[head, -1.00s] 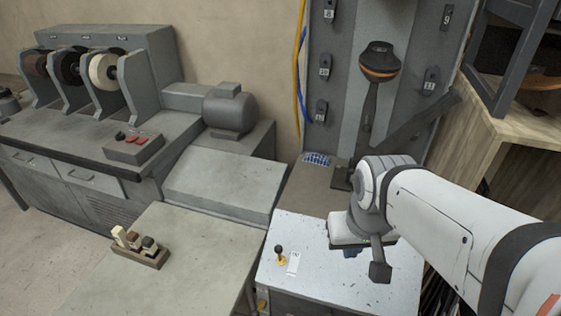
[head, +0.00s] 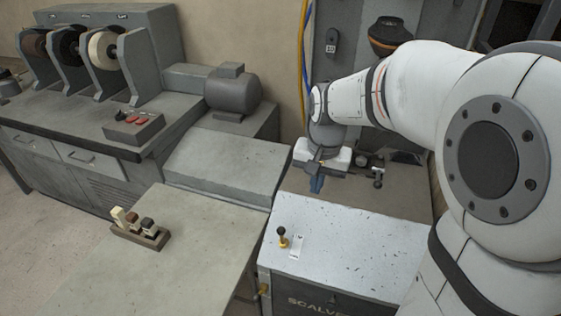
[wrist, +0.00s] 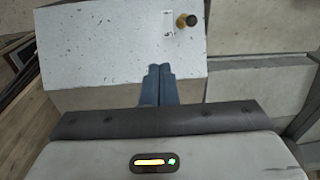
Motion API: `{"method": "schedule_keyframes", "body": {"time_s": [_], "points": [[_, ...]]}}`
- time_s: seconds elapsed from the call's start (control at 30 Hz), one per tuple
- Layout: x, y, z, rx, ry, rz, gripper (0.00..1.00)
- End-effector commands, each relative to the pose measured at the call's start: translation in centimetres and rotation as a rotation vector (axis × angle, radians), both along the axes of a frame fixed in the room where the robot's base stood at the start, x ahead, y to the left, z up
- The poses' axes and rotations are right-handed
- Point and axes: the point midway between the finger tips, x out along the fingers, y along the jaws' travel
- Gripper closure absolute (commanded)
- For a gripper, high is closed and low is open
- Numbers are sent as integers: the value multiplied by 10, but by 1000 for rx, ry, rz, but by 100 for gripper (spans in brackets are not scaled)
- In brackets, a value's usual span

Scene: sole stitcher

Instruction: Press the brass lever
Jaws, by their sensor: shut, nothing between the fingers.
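A small lever (head: 283,239) with a dark knob and a brass base stands upright on the pale speckled cabinet top (head: 345,245), near its left edge beside a white label. In the wrist view the lever (wrist: 182,21) shows near the top, a dark round knob next to a brass part. My gripper (head: 317,185) is behind and to the right of the lever, above the rear of the cabinet, and does not touch it. In the wrist view its blue fingers (wrist: 159,71) are together with nothing between them, pointing toward the cabinet top.
A second brass fitting (head: 264,289) is on the cabinet's left front side. A wooden holder with several small blocks (head: 140,234) sits on the left bench. A grey motor (head: 232,90) and a switch box (head: 134,128) are farther back. The cabinet top is otherwise clear.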

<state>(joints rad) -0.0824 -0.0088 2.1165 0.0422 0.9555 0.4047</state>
Motion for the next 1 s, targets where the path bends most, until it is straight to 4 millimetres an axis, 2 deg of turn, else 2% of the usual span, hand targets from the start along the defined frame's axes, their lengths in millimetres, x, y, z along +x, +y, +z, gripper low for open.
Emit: {"method": "schedule_keyframes", "body": {"time_s": [0.03,0.1,0.2,0.33,0.5,0.83,1.0], "points": [[18,6,-18,6,24,-37,100],[39,14,-33,12,49,-90,100],[62,23,-51,18,76,-153,100],[79,30,-66,22,98,-205,100],[86,33,-71,23,105,-228,100],[85,32,-73,23,106,-227,100],[84,33,-92,22,109,-227,100]]}}
